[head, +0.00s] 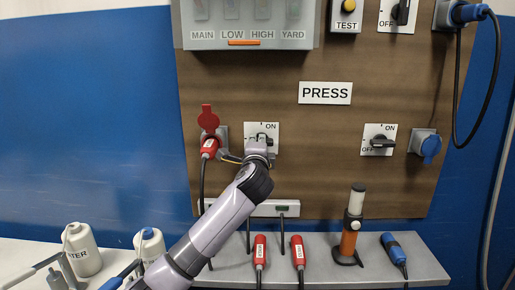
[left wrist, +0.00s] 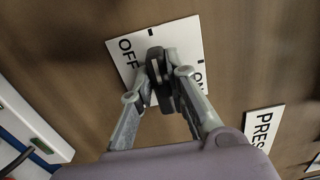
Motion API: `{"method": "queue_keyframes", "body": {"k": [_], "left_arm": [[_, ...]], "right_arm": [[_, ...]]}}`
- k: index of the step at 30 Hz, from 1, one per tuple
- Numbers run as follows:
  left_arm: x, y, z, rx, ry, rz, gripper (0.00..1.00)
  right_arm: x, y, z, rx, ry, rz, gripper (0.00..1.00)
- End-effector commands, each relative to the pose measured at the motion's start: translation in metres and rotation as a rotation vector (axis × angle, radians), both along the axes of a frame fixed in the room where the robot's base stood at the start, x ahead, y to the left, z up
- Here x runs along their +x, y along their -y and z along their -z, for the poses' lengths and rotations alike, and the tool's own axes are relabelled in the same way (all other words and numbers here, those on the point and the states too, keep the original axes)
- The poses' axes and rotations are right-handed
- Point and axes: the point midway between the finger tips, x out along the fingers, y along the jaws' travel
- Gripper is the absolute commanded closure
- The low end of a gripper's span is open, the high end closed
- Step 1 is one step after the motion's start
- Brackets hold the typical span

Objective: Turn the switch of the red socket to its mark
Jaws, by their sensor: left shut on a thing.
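The red socket (head: 222,134) is on the brown board, its red lid (head: 208,119) raised. A red plug (head: 209,148) with a black cable sits in it. To its right is the switch's white plate (head: 273,128), with ON readable at top right. The left wrist view shows the plate (left wrist: 122,57) tilted, with OFF, a partly covered ON and black mark lines. My left gripper (head: 262,143) is at the switch, its fingers shut on the dark switch knob (left wrist: 157,66) from both sides. The fingers partly hide the knob, so its exact pointing is unclear. My right gripper is out of view.
Another switch (head: 380,139) and a blue socket (head: 426,145) are to the right. A PRESS sign (head: 325,93) is above. Red plugs (head: 260,252), an orange-and-black stand (head: 348,240) and a blue plug (head: 393,247) are on the grey shelf (head: 325,274) below.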

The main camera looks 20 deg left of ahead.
Motion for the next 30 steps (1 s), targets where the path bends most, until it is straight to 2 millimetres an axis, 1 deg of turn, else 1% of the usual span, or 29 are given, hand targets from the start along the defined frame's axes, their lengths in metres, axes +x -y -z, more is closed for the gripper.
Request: {"method": "queue_keyframes", "body": {"k": [1,9,19,20,28,30], "left_arm": [[0.0,0.0002,0.0039,-0.014,-0.001,0.0,1.0],[0.0,0.0002,0.0037,-0.05,0.008,-0.001,1.0],[0.0001,0.0002,0.0039,-0.053,0.008,0.0,1.0],[0.0001,0.0002,0.004,-0.052,0.008,0.0,0.84],[0.0001,0.0002,0.0026,-0.05,0.01,0.0,0.66],[0.0,0.0001,0.0021,-0.05,0.011,0.0,0.65]], "right_arm": [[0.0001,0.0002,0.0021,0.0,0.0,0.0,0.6],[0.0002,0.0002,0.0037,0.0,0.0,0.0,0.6],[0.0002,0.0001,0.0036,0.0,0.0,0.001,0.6],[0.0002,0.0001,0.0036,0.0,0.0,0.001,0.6],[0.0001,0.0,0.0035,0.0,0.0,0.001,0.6],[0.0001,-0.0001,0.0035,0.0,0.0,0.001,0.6]]}}
